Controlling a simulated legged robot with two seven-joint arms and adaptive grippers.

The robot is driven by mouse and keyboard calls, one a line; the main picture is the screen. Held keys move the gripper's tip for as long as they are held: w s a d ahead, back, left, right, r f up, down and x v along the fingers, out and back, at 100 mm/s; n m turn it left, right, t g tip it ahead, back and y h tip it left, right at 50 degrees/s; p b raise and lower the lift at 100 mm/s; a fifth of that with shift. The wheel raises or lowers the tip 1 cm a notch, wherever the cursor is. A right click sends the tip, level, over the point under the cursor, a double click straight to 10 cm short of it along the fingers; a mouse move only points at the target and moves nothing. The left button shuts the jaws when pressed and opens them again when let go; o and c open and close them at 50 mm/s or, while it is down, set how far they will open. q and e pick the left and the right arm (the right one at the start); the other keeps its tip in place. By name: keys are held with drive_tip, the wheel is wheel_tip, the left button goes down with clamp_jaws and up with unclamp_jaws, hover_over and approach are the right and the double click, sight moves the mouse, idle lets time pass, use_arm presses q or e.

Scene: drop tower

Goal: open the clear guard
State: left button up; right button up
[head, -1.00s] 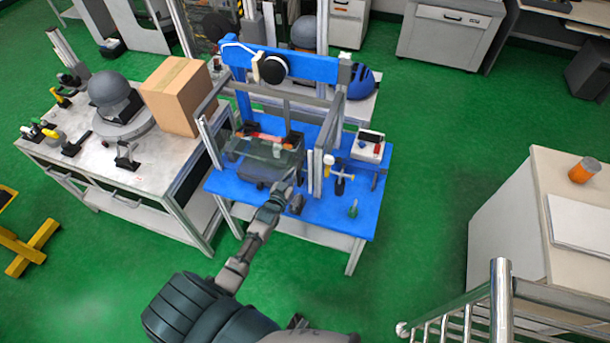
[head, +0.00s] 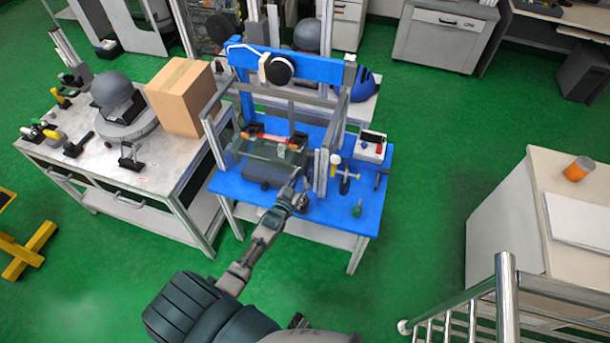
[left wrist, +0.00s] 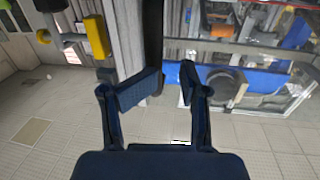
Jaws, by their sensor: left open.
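The clear guard (head: 262,164) is a see-through panel low on the front of the blue drop tower (head: 305,70). It hangs between the grey uprights and looks closed. In the left wrist view the clear guard (left wrist: 272,52) is at upper right. My left gripper (head: 298,185) is at the guard's lower right corner, in front of the right uprights. Its open fingers (left wrist: 173,78) show in the left wrist view, with a dark upright bar (left wrist: 153,40) just beyond the left fingertip. I cannot tell whether they touch it. My right gripper is not in view.
A cardboard box (head: 182,97) is on the table to the left. A metal railing (head: 505,290) is at lower right.

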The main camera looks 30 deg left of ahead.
use_arm(q)
drive_tip(key=s+p, duration=0.7)
drive_tip(key=s, duration=1.1)
drive_tip(key=shift+s+a+f+p, duration=0.25)
drive_tip(key=shift+s+p, duration=0.15)
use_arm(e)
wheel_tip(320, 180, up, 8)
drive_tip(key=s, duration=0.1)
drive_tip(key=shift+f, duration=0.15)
